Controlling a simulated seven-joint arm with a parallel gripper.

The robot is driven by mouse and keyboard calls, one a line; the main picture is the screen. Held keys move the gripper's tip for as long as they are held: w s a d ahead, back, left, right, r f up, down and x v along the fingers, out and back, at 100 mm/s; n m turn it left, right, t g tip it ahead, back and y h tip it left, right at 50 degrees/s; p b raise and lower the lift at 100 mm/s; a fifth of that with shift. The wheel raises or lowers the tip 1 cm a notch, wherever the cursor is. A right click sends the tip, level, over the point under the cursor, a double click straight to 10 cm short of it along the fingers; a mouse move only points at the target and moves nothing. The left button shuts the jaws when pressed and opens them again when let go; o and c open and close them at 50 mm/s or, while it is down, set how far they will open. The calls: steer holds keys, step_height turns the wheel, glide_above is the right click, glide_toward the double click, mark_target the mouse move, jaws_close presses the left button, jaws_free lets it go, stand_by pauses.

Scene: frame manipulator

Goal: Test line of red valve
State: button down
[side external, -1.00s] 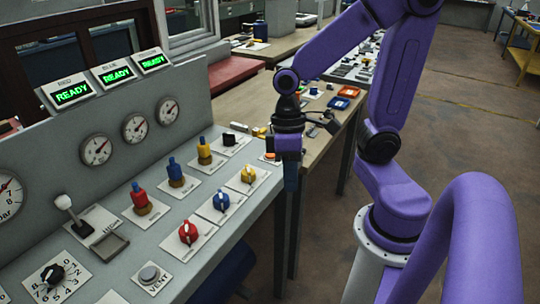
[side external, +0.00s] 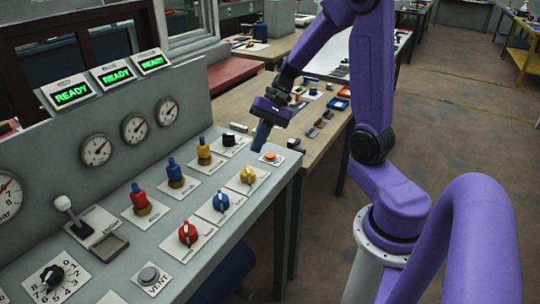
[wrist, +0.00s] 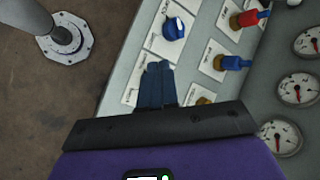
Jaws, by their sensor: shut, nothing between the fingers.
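The red rotary knob (side external: 188,233) sits on a white plate at the front of the grey panel. A red-topped fitting (side external: 139,198) with a brass base stands upright behind it; it also shows in the wrist view (wrist: 249,17). My gripper (side external: 259,149) is shut and empty, its blue fingers pointing down above the panel's far end, near the orange button (side external: 270,157). In the wrist view the closed fingers (wrist: 156,66) are below the blue knob (wrist: 174,28) and cover part of the panel. The red display (side external: 72,94) reads READY in green.
Blue (side external: 221,201) and yellow (side external: 247,174) knobs, with blue (side external: 176,173) and yellow (side external: 204,151) fittings, line the panel. A lever (side external: 68,209), numbered dial (side external: 52,276) and vent button (side external: 149,275) are near its front. Several gauges (side external: 96,150) line the upright wall.

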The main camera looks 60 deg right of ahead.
mark_target(273, 154)
steer(key=w+d+m+t, duration=0.2)
steer(key=d+m, duration=0.2)
steer(key=d, duration=0.3)
steer(key=w+d+m+t, duration=0.1)
steer(key=d+m+t, duration=0.2)
steer(key=d+m, duration=0.2)
steer(key=shift+w+d+f+t+h, duration=0.3)
steer(key=shift+w+d+h, duration=0.1)
steer(key=shift+d, duration=0.55)
steer(key=shift+f, duration=4.4)
steer(key=shift+f, duration=0.1)
steer(key=shift+f, duration=0.3)
steer(key=shift+f, duration=0.45)
steer(key=shift+r, duration=0.85)
